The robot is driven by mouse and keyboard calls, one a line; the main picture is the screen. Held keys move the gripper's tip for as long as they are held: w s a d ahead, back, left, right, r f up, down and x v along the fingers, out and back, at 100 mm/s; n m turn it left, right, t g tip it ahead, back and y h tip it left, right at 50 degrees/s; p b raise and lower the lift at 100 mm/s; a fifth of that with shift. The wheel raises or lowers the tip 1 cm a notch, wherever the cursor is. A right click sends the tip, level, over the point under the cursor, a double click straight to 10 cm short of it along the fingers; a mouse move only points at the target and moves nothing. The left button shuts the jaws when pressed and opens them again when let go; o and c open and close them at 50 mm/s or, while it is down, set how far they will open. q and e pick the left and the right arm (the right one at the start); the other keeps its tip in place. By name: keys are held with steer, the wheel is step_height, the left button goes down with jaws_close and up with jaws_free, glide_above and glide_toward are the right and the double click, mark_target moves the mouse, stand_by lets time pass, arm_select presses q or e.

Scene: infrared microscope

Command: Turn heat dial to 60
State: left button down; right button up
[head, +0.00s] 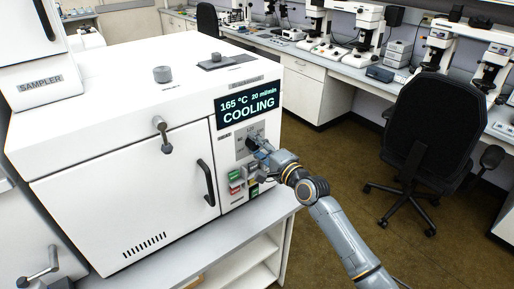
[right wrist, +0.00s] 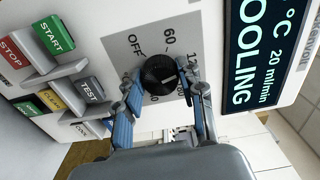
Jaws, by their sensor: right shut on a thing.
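The heat dial (right wrist: 158,74) is a black ribbed knob on a grey plate with the marks OFF and 60 readable and other numbers partly covered. Its light pointer line points right in the right wrist view, away from the 60 mark. My right gripper (right wrist: 162,98) is shut on the dial, with one blue-padded finger on each side. In the head view my right gripper (head: 257,147) is at the dial plate and mostly hides the dial. The display (head: 247,105) on the white oven reads 165 °C, 20 ml/min, COOLING. My left gripper is not in view.
Below the dial are the START (right wrist: 54,35), STOP (right wrist: 13,53) and TEST (right wrist: 89,90) buttons, close to my right gripper. The oven door (head: 130,195) is closed, with a black handle (head: 206,182). A black chair (head: 432,130) stands at the right on open floor.

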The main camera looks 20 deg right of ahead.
steer(key=n, duration=0.4)
steer(key=shift+f+n, duration=0.1)
steer(key=shift+n, duration=0.2)
steer(key=n, duration=0.4)
steer(key=shift+b, duration=0.3)
steer(key=shift+n, duration=0.3)
steer(key=o, duration=1.2)
steer(key=v, duration=1.2)
